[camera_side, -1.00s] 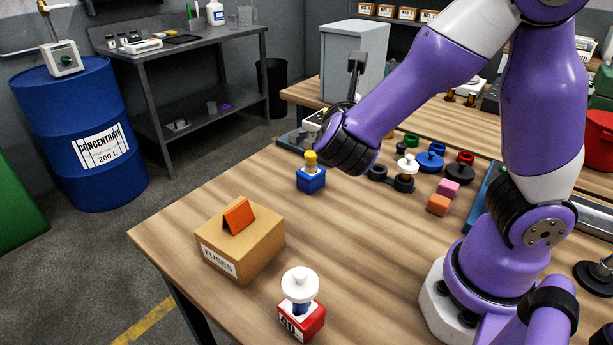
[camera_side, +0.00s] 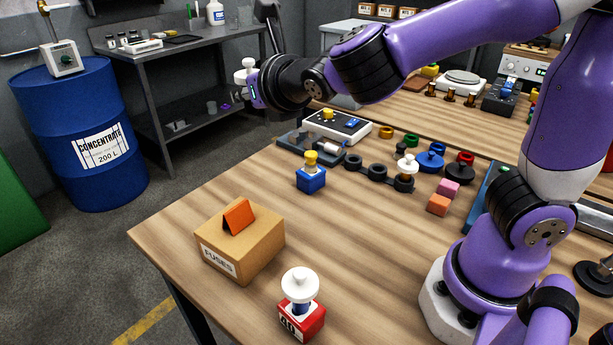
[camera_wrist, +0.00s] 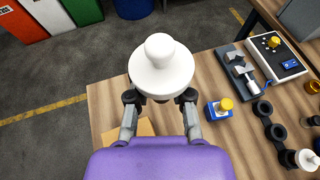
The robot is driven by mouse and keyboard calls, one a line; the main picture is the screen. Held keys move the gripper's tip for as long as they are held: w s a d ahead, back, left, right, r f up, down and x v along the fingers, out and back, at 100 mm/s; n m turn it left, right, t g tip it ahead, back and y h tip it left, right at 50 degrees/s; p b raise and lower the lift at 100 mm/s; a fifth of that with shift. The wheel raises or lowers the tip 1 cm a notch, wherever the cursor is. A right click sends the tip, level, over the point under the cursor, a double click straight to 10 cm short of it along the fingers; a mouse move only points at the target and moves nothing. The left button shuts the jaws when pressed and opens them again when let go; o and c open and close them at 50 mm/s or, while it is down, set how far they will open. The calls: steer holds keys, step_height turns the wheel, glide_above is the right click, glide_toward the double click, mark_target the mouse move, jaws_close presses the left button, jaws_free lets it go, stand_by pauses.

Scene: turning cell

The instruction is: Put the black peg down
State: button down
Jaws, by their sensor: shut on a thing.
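My gripper (camera_wrist: 160,98) is shut on a peg with a white knobbed top (camera_wrist: 160,65). The wrist view looks down on this top, which hides the peg's body, so I cannot tell if the body is black. In the side view my gripper (camera_side: 250,86) is high at upper left, well above the table, with the white top (camera_side: 244,68) above its fingers. A black holder with several rings (camera_side: 378,172) lies on the table. Its near-right ring bears another white-topped peg (camera_side: 407,165); the other two rings look empty.
A blue block with a yellow knob (camera_side: 311,178), a FUSES box (camera_side: 237,248) and a red block with a white-topped peg (camera_side: 301,310) stand on the table. Behind are a grey vise (camera_side: 312,140) and a control box (camera_side: 337,124). The front-middle table is bare.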

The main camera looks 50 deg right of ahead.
steer(key=w+a+f+n+y, duration=0.1)
steer(key=w+a+f, duration=0.15)
steer(key=f, duration=0.35)
steer(key=w+a+f, duration=0.2)
steer(key=a+f, duration=0.2)
steer(key=f, duration=0.1)
glide_above(241, 188)
step_height(241, 188, down, 8)
steer(key=shift+r, duration=0.25)
steer(key=shift+f, duration=2)
steer(key=shift+f, duration=0.1)
steer(key=c, duration=0.8)
jaws_free()
steer(key=shift+f, duration=0.1)
